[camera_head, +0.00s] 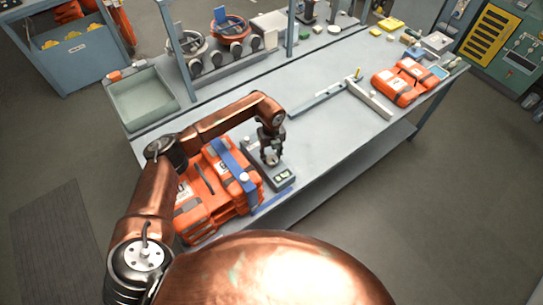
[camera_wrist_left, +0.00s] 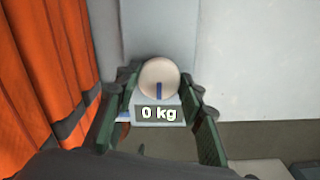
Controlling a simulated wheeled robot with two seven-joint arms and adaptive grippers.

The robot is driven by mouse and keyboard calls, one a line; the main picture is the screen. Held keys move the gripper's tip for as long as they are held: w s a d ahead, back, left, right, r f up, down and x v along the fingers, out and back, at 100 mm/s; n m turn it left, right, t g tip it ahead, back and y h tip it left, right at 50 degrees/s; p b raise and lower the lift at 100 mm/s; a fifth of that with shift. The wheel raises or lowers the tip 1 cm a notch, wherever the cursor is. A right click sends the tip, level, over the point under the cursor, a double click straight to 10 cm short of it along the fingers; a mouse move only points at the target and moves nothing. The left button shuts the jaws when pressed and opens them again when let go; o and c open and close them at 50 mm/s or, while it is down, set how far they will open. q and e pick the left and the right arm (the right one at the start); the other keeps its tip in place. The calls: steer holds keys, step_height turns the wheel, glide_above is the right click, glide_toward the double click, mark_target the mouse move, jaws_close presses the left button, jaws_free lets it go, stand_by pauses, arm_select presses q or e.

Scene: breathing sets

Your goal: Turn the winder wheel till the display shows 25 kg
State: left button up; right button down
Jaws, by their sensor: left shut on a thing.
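The winder wheel (camera_wrist_left: 158,75) is a round, pale knob with a dark blue mark pointing toward the display. It sits on a grey device (camera_head: 281,170) near the front edge of the bench. The display (camera_wrist_left: 160,113) below the wheel in the left wrist view reads 0 kg. My left gripper (camera_head: 270,157) reaches down over the device. In the left wrist view, its dark green fingers stand on both sides of the wheel, and it is shut on it. In the head view the gripper largely hides the wheel. My right gripper is not in view.
An orange case (camera_head: 213,190) with a blue strap (camera_head: 234,160) stands close left of the device. Another orange case (camera_head: 402,82) lies at the bench's right. A grey-green tray (camera_head: 143,98) and mask sets (camera_head: 190,45) are at the back left. The middle benchtop is mostly clear.

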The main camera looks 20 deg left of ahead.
arm_select(q)
steer(key=shift+c, duration=0.6)
steer(key=shift+m, duration=0.3)
steer(key=shift+w+m+b, duration=0.1)
steer(key=shift+m+b, duration=0.8)
steer(key=m+b, duration=0.1)
steer(key=m, duration=0.1)
steer(key=shift+f+m+b, duration=0.1)
steer(key=shift+m+b, duration=0.2)
steer(key=shift+b, duration=0.05)
steer(key=m+b, duration=0.2)
steer(key=m, duration=0.2)
steer(key=shift+d+m, duration=0.1)
steer(key=shift+m, duration=0.2)
steer(key=shift+m+b, duration=0.5)
steer(key=shift+r, duration=0.2)
